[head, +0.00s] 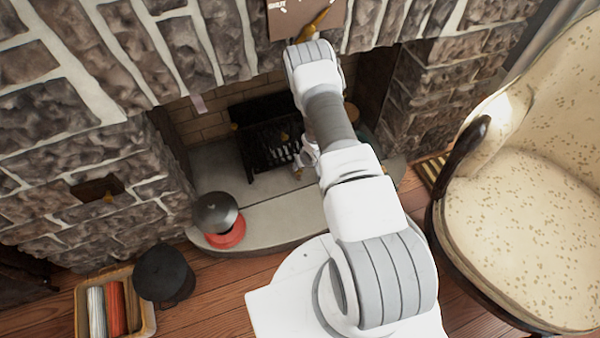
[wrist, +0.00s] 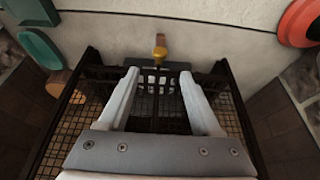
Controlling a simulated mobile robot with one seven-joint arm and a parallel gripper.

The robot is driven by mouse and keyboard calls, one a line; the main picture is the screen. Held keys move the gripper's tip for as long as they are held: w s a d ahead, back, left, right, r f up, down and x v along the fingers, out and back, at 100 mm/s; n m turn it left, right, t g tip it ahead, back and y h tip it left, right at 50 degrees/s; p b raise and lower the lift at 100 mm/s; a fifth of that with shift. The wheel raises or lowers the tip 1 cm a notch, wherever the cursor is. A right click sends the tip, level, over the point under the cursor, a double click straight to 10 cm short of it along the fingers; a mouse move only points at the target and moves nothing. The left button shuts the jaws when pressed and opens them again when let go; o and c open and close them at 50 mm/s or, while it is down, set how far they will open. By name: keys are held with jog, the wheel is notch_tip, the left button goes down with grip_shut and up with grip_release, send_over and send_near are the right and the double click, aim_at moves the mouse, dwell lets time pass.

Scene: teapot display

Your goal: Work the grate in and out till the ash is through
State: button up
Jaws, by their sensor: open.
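The black grate (head: 262,132) sits in the fireplace opening, partly hidden by my arm in the head view. In the wrist view the black mesh-sided grate (wrist: 70,125) lies below my gripper, with a brass knob (wrist: 159,47) at its far end, over the pale hearth. My gripper (wrist: 158,74) is open and empty, its two pale fingers spread over the grate and short of the knob. In the head view my gripper (head: 308,156) shows only in part beside the grate. I cannot make out any ash.
The stone hearth (head: 290,217) holds a red pot (head: 226,236) with a dark lid at its left. A green object (wrist: 40,48) is beside the grate. A black bucket (head: 164,275), a basket (head: 148,307) and a cream armchair (head: 525,220) stand on the floor.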

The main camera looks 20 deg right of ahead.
aim_at(300, 170)
jog(key=b+x, duration=0.4)
jog(key=x, duration=0.6)
jog(key=shift+w, duration=0.15)
grip_shut()
dwell(1.0)
